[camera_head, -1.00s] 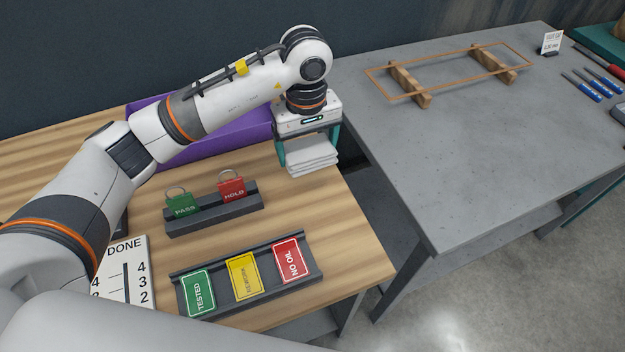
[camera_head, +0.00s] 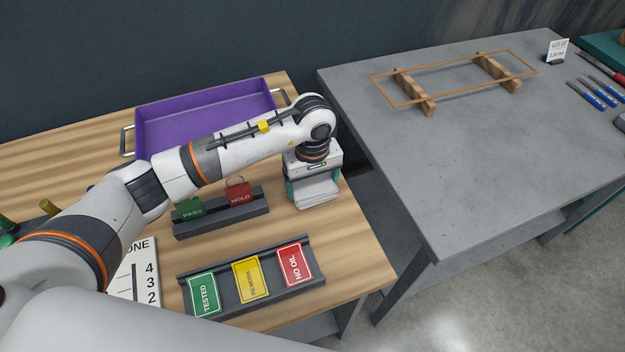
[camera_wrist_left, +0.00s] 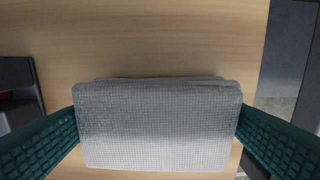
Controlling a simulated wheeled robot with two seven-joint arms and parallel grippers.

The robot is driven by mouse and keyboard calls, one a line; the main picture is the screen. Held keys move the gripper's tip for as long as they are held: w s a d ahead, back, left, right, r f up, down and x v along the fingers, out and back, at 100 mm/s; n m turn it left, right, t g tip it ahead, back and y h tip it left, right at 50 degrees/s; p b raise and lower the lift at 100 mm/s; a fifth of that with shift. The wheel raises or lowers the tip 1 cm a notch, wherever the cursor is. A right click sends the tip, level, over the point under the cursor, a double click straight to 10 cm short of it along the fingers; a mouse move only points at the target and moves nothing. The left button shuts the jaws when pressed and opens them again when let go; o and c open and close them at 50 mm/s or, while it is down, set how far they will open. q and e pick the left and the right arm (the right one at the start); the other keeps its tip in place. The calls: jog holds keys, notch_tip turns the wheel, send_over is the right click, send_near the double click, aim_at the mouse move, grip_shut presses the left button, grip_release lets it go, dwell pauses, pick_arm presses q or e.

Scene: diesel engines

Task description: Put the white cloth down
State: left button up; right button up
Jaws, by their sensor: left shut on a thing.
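The white cloth (camera_head: 317,193) is a folded, layered pad below my left gripper (camera_head: 313,188), near the right edge of the wooden table. In the left wrist view the cloth (camera_wrist_left: 157,125) shows a fine waffle texture and lies between the two green fingers, which touch its left and right sides. My left gripper is shut on it. The cloth is at or just above the table top; I cannot tell whether it touches the wood. My right gripper is not in view.
A purple tray (camera_head: 208,118) stands behind my arm. A dark holder (camera_head: 222,222) with green PASS and red HOLD tags is left of the cloth. A rack (camera_head: 247,297) with TESTED, REWORK and NO OIL cards lies in front. A grey table (camera_head: 440,150) stands across a gap.

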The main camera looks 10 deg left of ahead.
aim_at(314, 183)
pick_arm(q)
jog(key=shift+f+b, duration=0.25)
jog(key=shift+b, duration=0.1)
jog(key=o, duration=0.9)
jog(key=shift+r, duration=0.1)
jog(key=shift+r+p, duration=0.1)
jog(key=shift+p, duration=0.35)
notch_tip(314, 183, up, 12)
jog(key=b, duration=0.3)
jog(key=shift+d, duration=0.15)
